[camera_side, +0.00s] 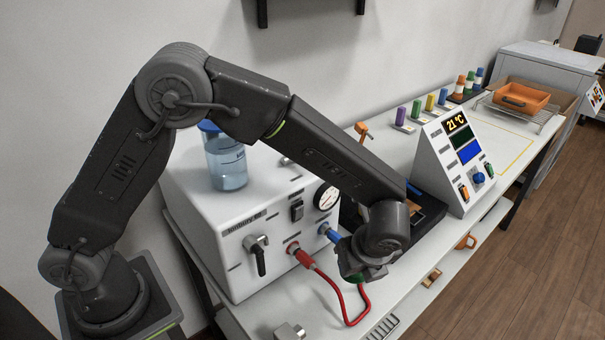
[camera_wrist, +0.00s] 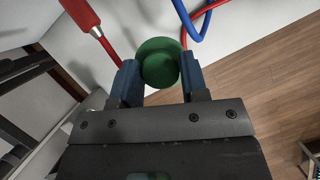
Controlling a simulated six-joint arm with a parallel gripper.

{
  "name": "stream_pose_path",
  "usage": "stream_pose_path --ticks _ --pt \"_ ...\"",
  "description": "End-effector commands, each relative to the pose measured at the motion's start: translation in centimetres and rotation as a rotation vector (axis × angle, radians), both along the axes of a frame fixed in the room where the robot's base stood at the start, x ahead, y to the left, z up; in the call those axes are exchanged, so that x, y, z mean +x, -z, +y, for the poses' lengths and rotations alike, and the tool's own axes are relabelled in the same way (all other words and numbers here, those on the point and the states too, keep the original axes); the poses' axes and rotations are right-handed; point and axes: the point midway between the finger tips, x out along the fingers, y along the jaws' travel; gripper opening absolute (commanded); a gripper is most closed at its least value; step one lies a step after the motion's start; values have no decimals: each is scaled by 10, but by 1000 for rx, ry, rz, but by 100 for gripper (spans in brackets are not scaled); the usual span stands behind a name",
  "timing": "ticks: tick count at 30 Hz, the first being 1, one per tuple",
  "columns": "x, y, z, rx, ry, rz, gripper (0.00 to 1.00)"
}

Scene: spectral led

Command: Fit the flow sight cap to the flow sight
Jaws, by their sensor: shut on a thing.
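My gripper (camera_side: 358,272) is in front of the white machine's lower right, above the bench. In the wrist view its two blue-grey fingers (camera_wrist: 161,80) are shut on a round green cap (camera_wrist: 158,60), which I take for the flow sight cap. In the side view only a small bit of green shows under the gripper. I cannot make out the flow sight for sure in either view; my gripper and forearm hide part of the machine's front.
The white machine (camera_side: 240,250) has a red hose (camera_side: 328,285) looping down close to my gripper and a blue connector (camera_side: 330,233) beside it. A water bottle (camera_side: 226,160) stands on top. A sloped display panel (camera_side: 458,160) is to the right. A metal block (camera_side: 290,332) lies in front.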

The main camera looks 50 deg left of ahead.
Motion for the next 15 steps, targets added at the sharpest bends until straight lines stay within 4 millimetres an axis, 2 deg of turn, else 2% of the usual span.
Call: stream_pose_path --ticks 4,7,11,15 --pt "1 -13 0 -3 0 -5 16" --pt "1 -39 -1 -4 -1 -8 16" --pt "1 -94 -1 -7 -1 -12 16" --pt "1 -157 -1 -6 -1 -10 16"
